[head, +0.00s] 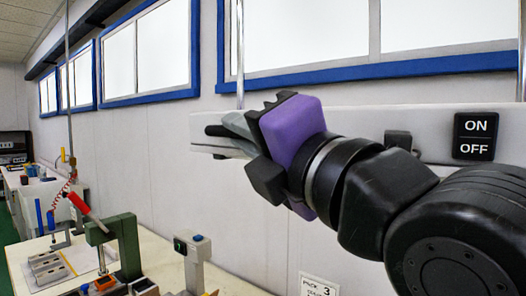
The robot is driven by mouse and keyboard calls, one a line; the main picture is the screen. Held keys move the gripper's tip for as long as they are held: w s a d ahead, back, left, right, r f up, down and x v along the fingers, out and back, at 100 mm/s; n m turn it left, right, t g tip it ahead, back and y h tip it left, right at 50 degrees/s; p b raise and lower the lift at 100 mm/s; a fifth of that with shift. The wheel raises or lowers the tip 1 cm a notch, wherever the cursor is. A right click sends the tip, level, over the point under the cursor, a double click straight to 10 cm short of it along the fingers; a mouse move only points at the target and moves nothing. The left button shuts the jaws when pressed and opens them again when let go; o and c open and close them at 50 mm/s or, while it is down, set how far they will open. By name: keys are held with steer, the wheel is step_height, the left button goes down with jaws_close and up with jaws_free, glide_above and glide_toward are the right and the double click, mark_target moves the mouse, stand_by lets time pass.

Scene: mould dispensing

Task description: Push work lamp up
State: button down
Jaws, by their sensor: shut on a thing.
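The work lamp (360,120) is a long pale bar running across the right half of the head view, in front of the wall and below the window. Thin upright rods meet it near its left part and at the right edge. My gripper (226,132), with a purple and black body, reaches to the lamp's left end. Its fingers are shut at the lamp; my gripper and arm hide part of the bar, so the exact contact is not clear. A small dark piece (398,139) sits on the bar behind my arm.
A black ON/OFF sign (475,136) is at the right by the bar. Blue-framed windows (150,50) line the wall. Below stands a workbench (85,255) with a green press (122,240), a grey post device (193,262) and a grey mould block (48,268).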

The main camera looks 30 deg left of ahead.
steer(key=shift+d+r, duration=0.1)
steer(key=shift+r, duration=0.3)
steer(key=c, duration=1.4)
jaws_free()
steer(key=shift+f, duration=0.1)
steer(key=shift+s+d+f, duration=0.1)
steer(key=shift+d+f, duration=0.1)
steer(key=b+v, duration=0.2)
steer(key=v, duration=0.5)
steer(key=shift+b, duration=0.4)
steer(key=shift+d+r, duration=0.1)
